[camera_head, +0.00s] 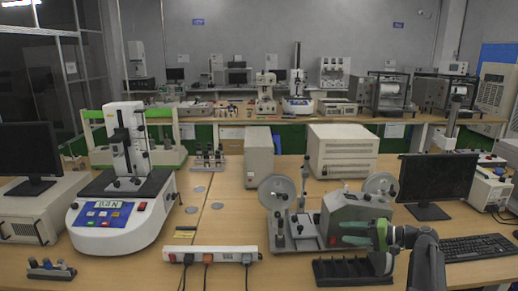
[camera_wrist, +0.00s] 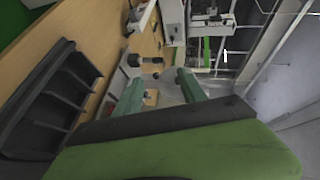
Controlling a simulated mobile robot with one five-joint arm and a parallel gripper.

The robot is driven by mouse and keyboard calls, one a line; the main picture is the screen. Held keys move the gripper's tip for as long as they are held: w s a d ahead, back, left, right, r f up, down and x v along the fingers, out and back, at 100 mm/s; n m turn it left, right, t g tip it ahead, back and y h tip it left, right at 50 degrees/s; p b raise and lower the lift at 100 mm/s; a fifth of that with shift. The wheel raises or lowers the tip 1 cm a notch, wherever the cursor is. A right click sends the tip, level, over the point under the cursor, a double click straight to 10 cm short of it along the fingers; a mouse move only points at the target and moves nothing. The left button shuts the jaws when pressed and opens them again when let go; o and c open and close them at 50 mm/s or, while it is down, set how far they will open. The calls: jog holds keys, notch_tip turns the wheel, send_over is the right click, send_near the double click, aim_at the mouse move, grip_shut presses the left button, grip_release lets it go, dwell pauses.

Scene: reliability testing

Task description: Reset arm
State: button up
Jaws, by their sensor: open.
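My gripper (camera_head: 345,232) is at the right front of the table, with its green fingers pointing left. It is in front of the grey machine with round discs (camera_head: 357,213) and above the black slotted rack (camera_head: 350,272). In the wrist view my gripper (camera_wrist: 160,92) shows its two fingers spread apart with nothing between them. The black rack (camera_wrist: 62,98) lies at the left of that view, apart from the fingers. My arm comes in from the lower right in the head view.
A white power strip (camera_head: 212,254) lies at the table's front middle. A white test machine (camera_head: 122,208) stands on the left. A monitor (camera_head: 437,183) and keyboard (camera_head: 477,247) are on the right. Bare tabletop (camera_head: 225,215) shows in the middle.

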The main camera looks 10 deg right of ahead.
jog(key=s+a+f+n+g+h+p, duration=0.1)
jog(key=s+a+f+n+g, duration=0.1)
jog(key=a, duration=0.7)
jog(key=s+a+f+n+g+h+p, duration=0.1)
jog(key=a+f+g, duration=0.15)
jog(key=a, duration=0.65)
jog(key=s+a+f+n+g+h+p, duration=0.1)
jog(key=s+a+f+n+g, duration=0.15)
jog(key=a, duration=0.65)
jog(key=s+a+f+g+h+p, duration=0.1)
jog(key=s+a+f+g+h, duration=0.1)
jog(key=s+a+f+h, duration=0.3)
jog(key=s+d+h, duration=0.4)
jog(key=d, duration=0.6)
jog(key=shift+f, duration=0.25)
